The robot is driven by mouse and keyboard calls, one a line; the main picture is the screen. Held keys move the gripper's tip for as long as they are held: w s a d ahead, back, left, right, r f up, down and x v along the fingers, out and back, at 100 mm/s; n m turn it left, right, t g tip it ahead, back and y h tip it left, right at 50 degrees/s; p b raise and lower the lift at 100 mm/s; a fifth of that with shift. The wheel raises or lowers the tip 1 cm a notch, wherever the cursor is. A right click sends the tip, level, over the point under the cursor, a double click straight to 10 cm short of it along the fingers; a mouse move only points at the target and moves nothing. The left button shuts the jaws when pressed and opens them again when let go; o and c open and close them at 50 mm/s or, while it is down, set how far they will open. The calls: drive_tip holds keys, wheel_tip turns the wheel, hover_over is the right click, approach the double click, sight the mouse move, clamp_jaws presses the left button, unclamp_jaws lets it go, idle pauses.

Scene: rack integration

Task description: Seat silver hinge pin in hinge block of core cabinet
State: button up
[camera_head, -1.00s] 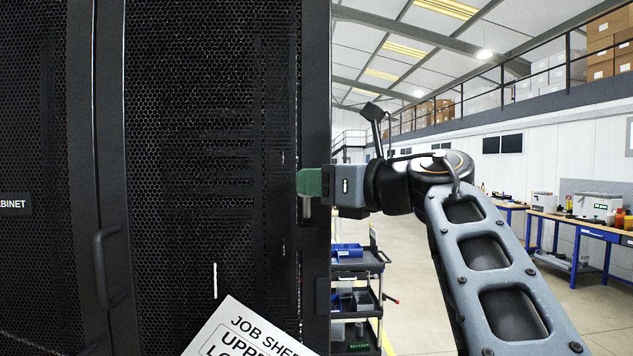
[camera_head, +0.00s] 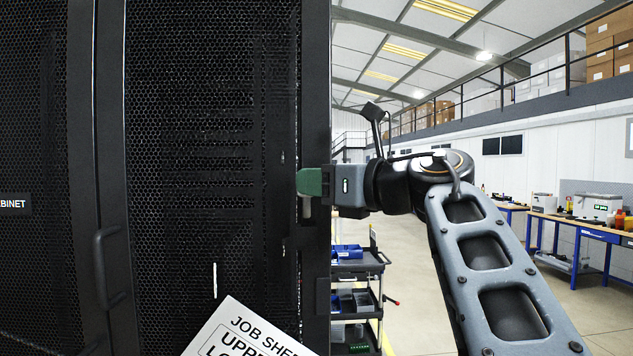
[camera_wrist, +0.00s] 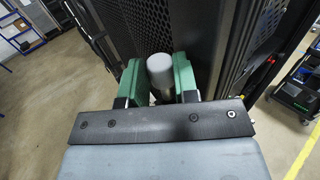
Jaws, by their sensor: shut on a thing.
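The silver hinge pin (camera_wrist: 161,72) is a grey cylinder held between the green fingers of my gripper (camera_wrist: 158,82) in the wrist view. In the head view my gripper (camera_head: 309,184) is at the right edge of the black core cabinet (camera_head: 215,150), and the pin (camera_head: 307,208) sticks out below the green fingers, upright. A dark block-like part (camera_head: 300,243) shows on the cabinet edge below the pin, with a gap between them. I cannot tell for certain whether it is the hinge block. The pin's lower end is hidden in the wrist view.
A job sheet (camera_head: 240,330) is at the bottom of the cabinet front. A black cart with blue bins (camera_head: 347,252) stands behind, to the right of the cabinet. Workbenches (camera_head: 590,228) line the far right. Open floor lies between.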

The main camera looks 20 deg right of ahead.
sight(310, 207)
drive_tip(key=shift+f+b, duration=1.95)
drive_tip(key=shift+f, duration=0.1)
drive_tip(key=o, duration=1)
drive_tip(key=shift+s+a, duration=0.1)
drive_tip(key=shift+a, duration=0.05)
drive_tip(key=shift+r, duration=0.1)
drive_tip(key=shift+s+d, duration=0.25)
drive_tip(key=shift+d, duration=0.1)
drive_tip(key=b+v, duration=0.3)
drive_tip(key=v, duration=1)
drive_tip(key=shift+a, duration=0.15)
drive_tip(key=shift+s, duration=0.15)
